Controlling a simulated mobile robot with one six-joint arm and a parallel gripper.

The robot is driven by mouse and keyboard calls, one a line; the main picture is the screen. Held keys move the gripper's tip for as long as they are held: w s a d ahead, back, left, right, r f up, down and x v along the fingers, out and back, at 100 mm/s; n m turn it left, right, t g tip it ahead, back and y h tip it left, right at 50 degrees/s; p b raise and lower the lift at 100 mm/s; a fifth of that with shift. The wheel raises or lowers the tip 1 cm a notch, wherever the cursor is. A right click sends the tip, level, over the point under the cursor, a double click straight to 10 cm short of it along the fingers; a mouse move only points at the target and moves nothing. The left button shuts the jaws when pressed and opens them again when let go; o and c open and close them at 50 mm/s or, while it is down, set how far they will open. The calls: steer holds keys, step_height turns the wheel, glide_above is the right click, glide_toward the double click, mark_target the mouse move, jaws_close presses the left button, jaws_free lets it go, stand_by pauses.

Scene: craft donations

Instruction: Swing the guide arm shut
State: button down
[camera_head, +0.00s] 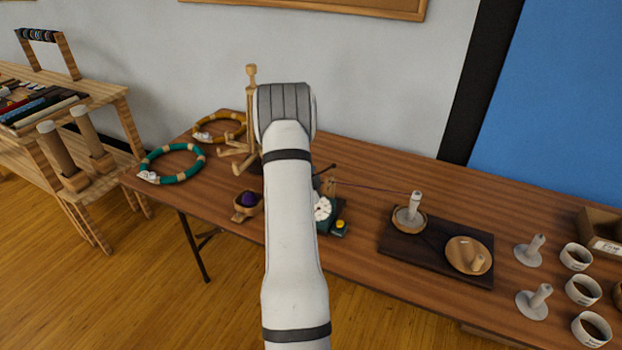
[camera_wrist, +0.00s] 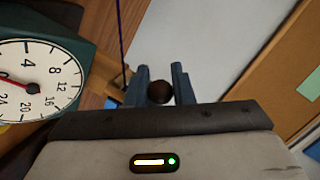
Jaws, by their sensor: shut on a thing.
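My gripper (camera_wrist: 160,76) shows in the wrist view with its two blue-grey fingers closed on a dark brown round knob (camera_wrist: 159,93). The rest of the guide arm is not clear in this view. A dark green device with a white dial (camera_wrist: 32,82) and a red needle is at the left of the wrist view. In the head view this device (camera_head: 340,228) stands on the table, partly hidden by my arm. A thin dark rod (camera_head: 325,168) shows just right of my arm. My gripper is hidden behind my arm there.
Purple yarn runs from a small wooden post (camera_head: 331,187) to a spindle (camera_head: 415,203) on a dark board (camera_head: 404,242). A wooden stand (camera_head: 251,110), green ring (camera_head: 186,176) and purple ball in a bowl (camera_head: 247,200) are left of my arm. Cups (camera_head: 583,291) stand far right.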

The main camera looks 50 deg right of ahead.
steer(key=shift+s+d+r, duration=0.25)
steer(key=shift+d, duration=0.15)
steer(key=c, duration=1.6)
jaws_free()
steer(key=shift+c, duration=0.2)
steer(key=shift+o, duration=0.7)
steer(key=shift+d+f, duration=0.15)
steer(key=shift+d, duration=0.1)
steer(key=shift+o, duration=1.2)
steer(key=shift+a, duration=0.2)
steer(key=shift+a, duration=0.1)
steer(key=shift+a, duration=0.2)
steer(key=b+v, duration=0.1)
steer(key=v, duration=0.6)
steer(key=shift+a, duration=0.15)
